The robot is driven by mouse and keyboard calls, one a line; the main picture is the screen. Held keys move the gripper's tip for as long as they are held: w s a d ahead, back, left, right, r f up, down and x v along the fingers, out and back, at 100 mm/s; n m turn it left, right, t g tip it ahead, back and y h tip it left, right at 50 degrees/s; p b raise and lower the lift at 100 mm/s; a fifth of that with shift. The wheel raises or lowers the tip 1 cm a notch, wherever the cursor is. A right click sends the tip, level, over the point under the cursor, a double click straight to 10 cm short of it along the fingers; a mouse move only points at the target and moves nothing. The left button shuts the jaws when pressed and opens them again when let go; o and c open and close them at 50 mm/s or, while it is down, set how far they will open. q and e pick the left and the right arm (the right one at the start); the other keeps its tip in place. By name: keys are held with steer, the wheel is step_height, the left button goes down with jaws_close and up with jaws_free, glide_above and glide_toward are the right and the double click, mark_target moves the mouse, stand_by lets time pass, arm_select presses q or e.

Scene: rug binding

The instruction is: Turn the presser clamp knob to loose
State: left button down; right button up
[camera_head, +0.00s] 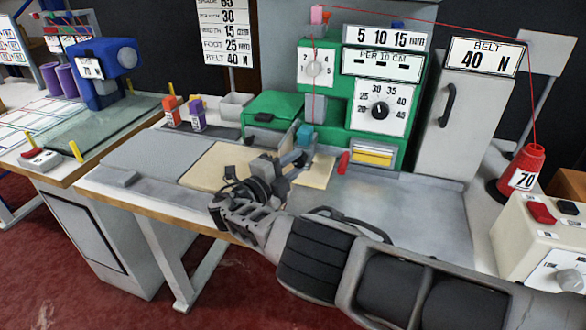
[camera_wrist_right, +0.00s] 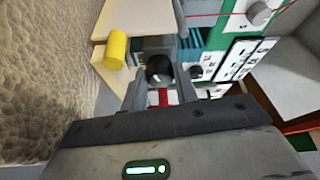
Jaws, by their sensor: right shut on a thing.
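The green sewing machine (camera_head: 332,110) stands at the back of the grey table, with its teal presser part (camera_head: 304,137) above a beige mat piece (camera_head: 205,168). My right gripper (camera_head: 288,168) reaches in from the lower right, beside the presser. In the right wrist view, a dark round knob, which looks like the presser clamp knob (camera_wrist_right: 158,68), sits between the fingers of my right gripper (camera_wrist_right: 160,85). The fingers are shut on it. Its setting cannot be read. My wrist hides much of it in the head view. My left gripper is not in view.
A red lever (camera_head: 343,163) sits close right of the presser. A red thread runs from the machine top to a red cone (camera_head: 521,172). A grey belt cabinet (camera_head: 458,110) stands at the right. The left part of the table is mostly clear.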

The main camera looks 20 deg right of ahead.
stand_by(0.3)
steer(key=o, duration=1)
steer(key=shift+c, duration=0.2)
